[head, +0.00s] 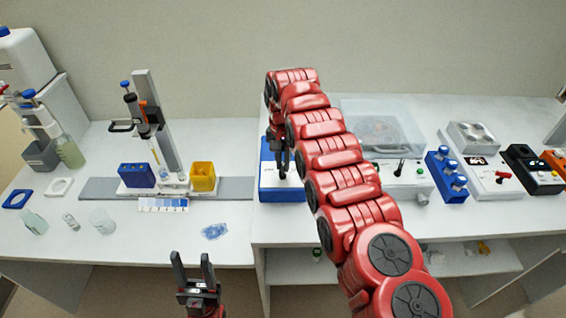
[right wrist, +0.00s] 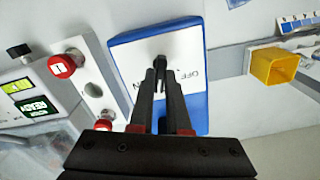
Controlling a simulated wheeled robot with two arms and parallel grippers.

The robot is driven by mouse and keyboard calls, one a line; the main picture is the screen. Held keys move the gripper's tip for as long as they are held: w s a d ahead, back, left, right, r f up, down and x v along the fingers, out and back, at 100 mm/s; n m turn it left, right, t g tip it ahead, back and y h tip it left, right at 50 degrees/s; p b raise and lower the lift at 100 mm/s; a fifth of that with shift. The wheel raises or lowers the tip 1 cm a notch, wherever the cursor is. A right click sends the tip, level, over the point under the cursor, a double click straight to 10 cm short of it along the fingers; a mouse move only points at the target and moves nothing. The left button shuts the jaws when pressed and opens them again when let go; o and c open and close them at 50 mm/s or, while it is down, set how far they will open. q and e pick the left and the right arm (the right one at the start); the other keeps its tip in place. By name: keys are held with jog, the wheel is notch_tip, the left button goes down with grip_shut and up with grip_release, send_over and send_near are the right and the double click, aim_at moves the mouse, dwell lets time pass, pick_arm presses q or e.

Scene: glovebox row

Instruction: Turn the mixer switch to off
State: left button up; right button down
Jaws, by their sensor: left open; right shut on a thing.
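The mixer switch is a black lever (right wrist: 160,60) on the white top panel (right wrist: 128,64) of a blue box (head: 268,190). The panel shows the word OFF to the right of the lever in the right wrist view; another label is partly hidden by the fingers. My right gripper (right wrist: 161,80) is shut on the lever, fingers pointing at the panel. In the head view the right gripper (head: 281,160) is over the box, and my arm covers part of it. The lever's exact setting cannot be told. My left gripper (head: 194,262) is open and empty before the left bench.
The left bench's front is mostly clear.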

aim_at(283, 166)
jog(key=shift+f, duration=0.1)
dwell(0.3)
jog(key=c, duration=0.9)
grip_release()
jog(key=shift+s, duration=0.1)
jog(key=shift+r, duration=0.2)
jog(key=shift+r, duration=0.25)
notch_tip(283, 166, up, 3)
jog(key=shift+f+p, duration=0.2)
jog(key=shift+p, duration=0.3)
notch_tip(283, 166, up, 14)
jog(key=p, duration=1.3)
